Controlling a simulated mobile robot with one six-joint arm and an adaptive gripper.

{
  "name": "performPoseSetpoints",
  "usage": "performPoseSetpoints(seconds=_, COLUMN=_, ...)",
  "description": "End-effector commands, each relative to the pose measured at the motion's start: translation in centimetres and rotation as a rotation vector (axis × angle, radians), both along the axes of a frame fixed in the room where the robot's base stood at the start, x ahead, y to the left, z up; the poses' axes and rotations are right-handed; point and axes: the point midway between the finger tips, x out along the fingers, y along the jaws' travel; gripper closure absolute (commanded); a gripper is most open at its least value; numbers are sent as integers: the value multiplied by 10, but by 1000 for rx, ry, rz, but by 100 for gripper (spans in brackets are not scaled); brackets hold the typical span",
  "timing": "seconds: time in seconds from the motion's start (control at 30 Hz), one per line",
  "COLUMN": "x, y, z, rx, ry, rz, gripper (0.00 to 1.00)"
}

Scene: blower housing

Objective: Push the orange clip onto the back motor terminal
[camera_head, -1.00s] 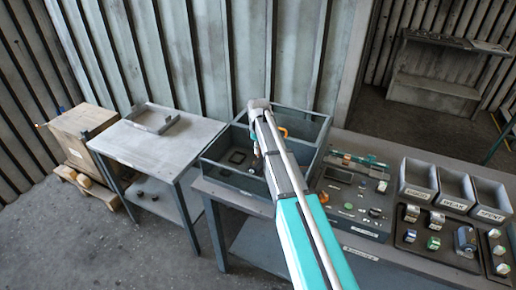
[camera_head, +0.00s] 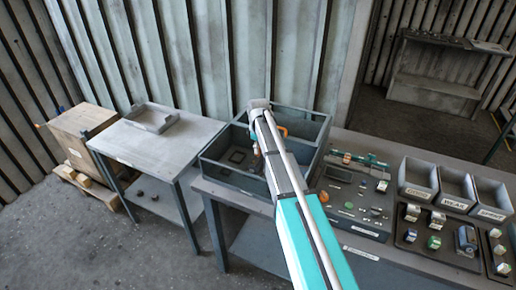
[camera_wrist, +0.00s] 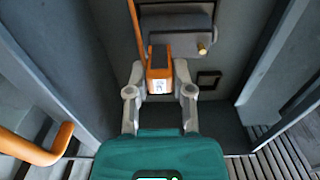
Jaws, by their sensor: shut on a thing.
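My gripper (camera_wrist: 160,84) shows in the wrist view, shut on the orange clip (camera_wrist: 159,60) with one finger on each side. The clip has a dark top and a small white label facing the camera. An orange wire (camera_wrist: 135,28) runs up from its left side. Just beyond the clip lies a grey motor-like cylinder (camera_wrist: 178,20) with one brass stub (camera_wrist: 203,47) showing to the right of the clip. I cannot tell whether the clip touches a terminal behind it.
The grey open housing (camera_head: 225,171) stands on the bench, its walls close around my gripper. A thick orange tube (camera_wrist: 35,148) is at lower left in the wrist view. To the right are a tool tray (camera_head: 352,229) and several labelled bins (camera_head: 417,180).

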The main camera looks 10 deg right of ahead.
Motion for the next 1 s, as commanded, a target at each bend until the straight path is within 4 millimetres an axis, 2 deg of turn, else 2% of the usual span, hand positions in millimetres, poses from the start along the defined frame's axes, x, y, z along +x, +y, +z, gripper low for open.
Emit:
performPoseSetpoints(seconds=0.77, x=0, y=0, z=-12, rx=0, ry=0, rz=0, gripper=98)
performPoseSetpoints(seconds=0.8, x=0, y=0, z=-12, rx=0, ry=0, rz=0, gripper=68)
performPoseSetpoints(seconds=1.0, x=0, y=0, z=-11, rx=0, ry=0, rz=-1, gripper=31)
